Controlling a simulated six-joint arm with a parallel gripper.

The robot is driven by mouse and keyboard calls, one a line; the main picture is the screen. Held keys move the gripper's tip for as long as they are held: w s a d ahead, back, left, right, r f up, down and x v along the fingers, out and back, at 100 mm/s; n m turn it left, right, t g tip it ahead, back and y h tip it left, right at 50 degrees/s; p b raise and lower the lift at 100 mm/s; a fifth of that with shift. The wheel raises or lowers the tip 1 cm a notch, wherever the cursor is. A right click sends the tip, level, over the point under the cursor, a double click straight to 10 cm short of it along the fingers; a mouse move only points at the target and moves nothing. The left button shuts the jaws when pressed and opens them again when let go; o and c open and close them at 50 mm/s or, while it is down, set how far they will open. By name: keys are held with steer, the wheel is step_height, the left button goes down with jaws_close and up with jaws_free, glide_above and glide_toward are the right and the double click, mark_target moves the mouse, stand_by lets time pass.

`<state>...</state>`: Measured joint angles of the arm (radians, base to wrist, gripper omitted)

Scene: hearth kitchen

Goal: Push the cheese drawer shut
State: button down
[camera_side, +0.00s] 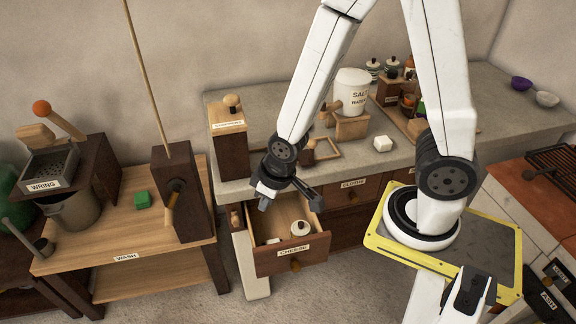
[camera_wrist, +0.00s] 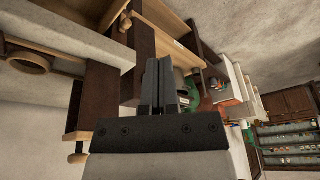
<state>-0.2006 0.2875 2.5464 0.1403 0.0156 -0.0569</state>
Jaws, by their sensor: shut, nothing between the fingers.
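The cheese drawer (camera_side: 289,262) stands pulled out below the counter, its wooden front with the CHEESE label and round knob (camera_side: 295,265) facing the camera in the side view. Inside lie a white round piece with a dark top (camera_side: 300,228) and a smaller pale piece (camera_side: 272,241). My gripper (camera_side: 316,203) hangs over the drawer's back part, near the counter edge, and covers some of its opening. Its fingers (camera_wrist: 167,62) are together and empty in the wrist view. I cannot tell from these views whether it touches the drawer.
The closed CLOTHS drawer (camera_side: 352,190) is to the right. The wash bench (camera_side: 130,240) stands to the left. Open floor (camera_side: 330,290) lies before the drawer.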

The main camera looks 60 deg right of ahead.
steer(key=s+a+f+n+t, duration=0.1)
steer(key=s+f+n, duration=0.1)
steer(key=f, duration=0.3)
steer(key=s+a+f+n+t+h, duration=0.1)
steer(key=s+f+n, duration=0.1)
steer(key=s+f, duration=0.2)
steer(key=s+a+f+n+t, duration=0.1)
steer(key=s+f+n+t, duration=0.1)
steer(key=f, duration=0.6)
steer(key=shift+s+a+h, duration=0.25)
steer(key=shift+s+h, duration=0.05)
steer(key=shift+s, duration=0.4)
steer(key=shift+w+f, duration=0.1)
glide_toward(265, 265)
steer(key=shift+x, duration=2.65)
steer(key=shift+w, duration=0.1)
steer(key=w+d, duration=1.1)
steer(key=shift+w+d, duration=0.1)
steer(key=shift+w, duration=0.05)
